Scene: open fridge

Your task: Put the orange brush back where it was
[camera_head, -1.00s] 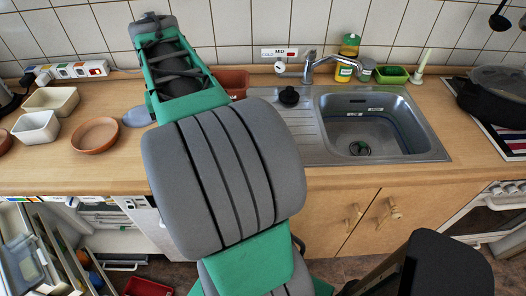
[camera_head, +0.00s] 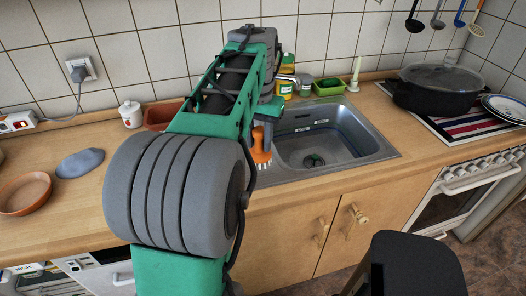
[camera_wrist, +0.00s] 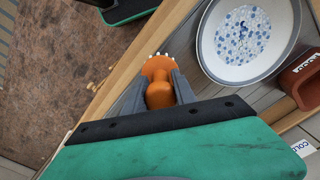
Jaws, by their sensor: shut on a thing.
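The orange brush (camera_wrist: 158,94) with white bristles is held between the two grey fingers of my gripper (camera_wrist: 160,80) in the wrist view. My gripper is shut on it. In the head view the brush (camera_head: 260,147) hangs with its bristles low, in front of the left side of the sink (camera_head: 335,150). It looks above the counter, but the exact gap cannot be told. My arm hides most of the gripper and the counter behind it in the head view.
In the wrist view a white bowl with blue flecks (camera_wrist: 243,40) is near the brush, with a reddish-brown pot (camera_wrist: 303,82) beyond it. A clay dish (camera_head: 24,193) and a grey oval object (camera_head: 80,163) lie on the left counter. A black pot (camera_head: 436,90) stands on the right.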

